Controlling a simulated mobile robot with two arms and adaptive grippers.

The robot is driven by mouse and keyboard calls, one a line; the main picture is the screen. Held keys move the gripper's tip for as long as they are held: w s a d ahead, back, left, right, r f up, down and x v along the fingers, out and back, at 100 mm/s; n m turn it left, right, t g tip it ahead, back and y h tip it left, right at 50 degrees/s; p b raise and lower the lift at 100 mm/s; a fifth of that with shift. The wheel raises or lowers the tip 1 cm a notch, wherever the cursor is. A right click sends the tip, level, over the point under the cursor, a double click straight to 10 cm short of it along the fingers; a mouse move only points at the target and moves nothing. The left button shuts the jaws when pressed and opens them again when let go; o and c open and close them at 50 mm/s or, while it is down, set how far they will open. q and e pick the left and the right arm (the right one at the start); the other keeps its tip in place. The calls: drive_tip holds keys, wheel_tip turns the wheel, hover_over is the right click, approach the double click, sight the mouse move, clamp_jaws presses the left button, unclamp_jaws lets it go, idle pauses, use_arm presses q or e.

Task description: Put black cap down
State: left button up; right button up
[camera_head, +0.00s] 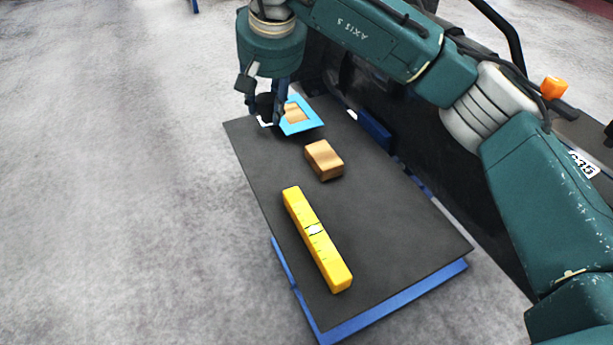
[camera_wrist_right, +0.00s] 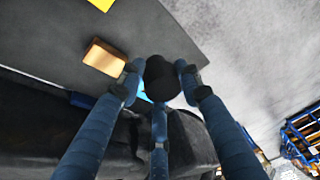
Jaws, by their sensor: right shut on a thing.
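My right gripper (camera_head: 267,108) is over the far left corner of the dark tabletop. It is shut on the black cap (camera_head: 264,104), a dark round piece partly hidden by the fingers. In the right wrist view, the black cap (camera_wrist_right: 165,78) sits between the fingertips of the gripper (camera_wrist_right: 160,80). A light blue square (camera_head: 313,126) with a tan rectangle in its middle lies just right of the gripper. I cannot tell whether the cap touches the tabletop. My left gripper is not in view.
A tan block (camera_head: 324,160) lies mid-table; it also shows in the wrist view (camera_wrist_right: 104,58). A yellow spirit level (camera_head: 318,240) lies nearer. The dark tabletop (camera_head: 400,235) is clear on the right. Dark machinery stands behind the table's right edge.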

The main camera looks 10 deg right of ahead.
wheel_tip(320, 180, down, 15)
drive_tip(key=p, duration=0.2)
drive_tip(key=shift+f+p, duration=0.15)
drive_tip(key=shift+p, duration=0.15)
wheel_tip(320, 180, down, 3)
drive_tip(key=shift+f+p, duration=0.1)
drive_tip(key=shift+p, duration=0.3)
drive_tip(key=shift+f, duration=0.15)
drive_tip(key=shift+f, duration=0.1)
drive_tip(key=shift+f+b, duration=0.1)
drive_tip(key=shift+b, duration=0.2)
drive_tip(key=o, duration=1.1)
drive_tip(key=shift+c, duration=0.2)
